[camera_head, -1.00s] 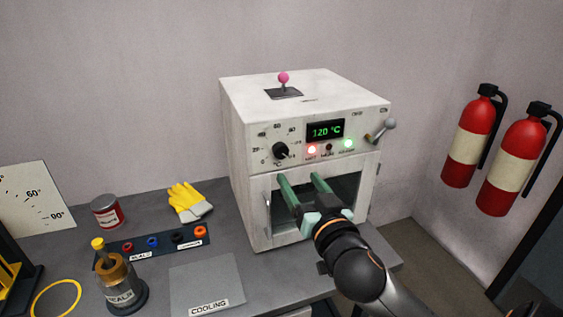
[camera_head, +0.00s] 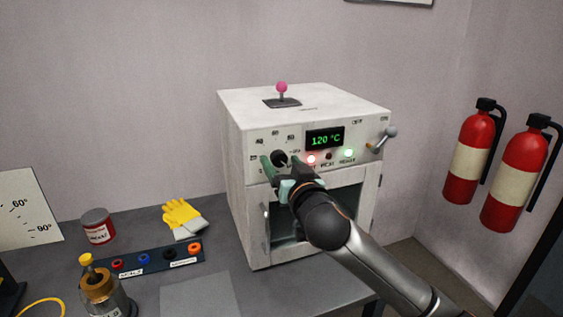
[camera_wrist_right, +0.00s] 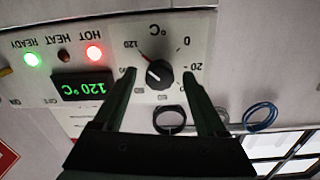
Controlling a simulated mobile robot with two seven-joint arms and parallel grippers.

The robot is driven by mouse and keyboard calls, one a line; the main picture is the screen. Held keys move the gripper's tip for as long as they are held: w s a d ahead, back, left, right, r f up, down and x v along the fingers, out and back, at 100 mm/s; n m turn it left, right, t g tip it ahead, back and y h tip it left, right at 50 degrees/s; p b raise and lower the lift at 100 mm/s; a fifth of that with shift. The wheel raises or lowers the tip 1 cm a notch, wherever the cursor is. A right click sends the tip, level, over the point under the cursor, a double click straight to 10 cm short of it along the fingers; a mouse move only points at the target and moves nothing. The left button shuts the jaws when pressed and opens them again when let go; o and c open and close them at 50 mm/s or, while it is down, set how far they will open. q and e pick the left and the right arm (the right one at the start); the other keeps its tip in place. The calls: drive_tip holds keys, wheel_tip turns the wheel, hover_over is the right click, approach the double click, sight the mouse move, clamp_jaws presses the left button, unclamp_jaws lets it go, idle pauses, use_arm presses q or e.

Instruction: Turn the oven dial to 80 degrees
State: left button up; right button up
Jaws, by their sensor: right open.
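The white oven (camera_head: 235,150) stands on the grey bench, its display (camera_head: 325,139) reading 120 °C. The black round dial (camera_head: 279,157) is on the front panel, left of the display. My right gripper (camera_head: 282,161) is open at the panel, with green fingers on either side of the dial. In the right wrist view, upside down, the dial (camera_wrist_right: 159,74) lies between the spread fingertips (camera_wrist_right: 162,78), with a visible gap on each side. My left gripper is not in view.
A lever with a pink knob (camera_head: 282,88) is on the oven top, and a grey lever (camera_head: 385,138) on its right. Yellow gloves (camera_head: 180,214), a can (camera_head: 97,226) and a plug strip (camera_head: 155,259) lie left on the bench. Red extinguishers (camera_head: 469,155) hang right.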

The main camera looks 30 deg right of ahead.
drive_tip(key=shift+w+d, duration=0.1)
drive_tip(key=shift+w, duration=0.2)
drive_tip(key=shift+c, duration=0.2)
clamp_jaws()
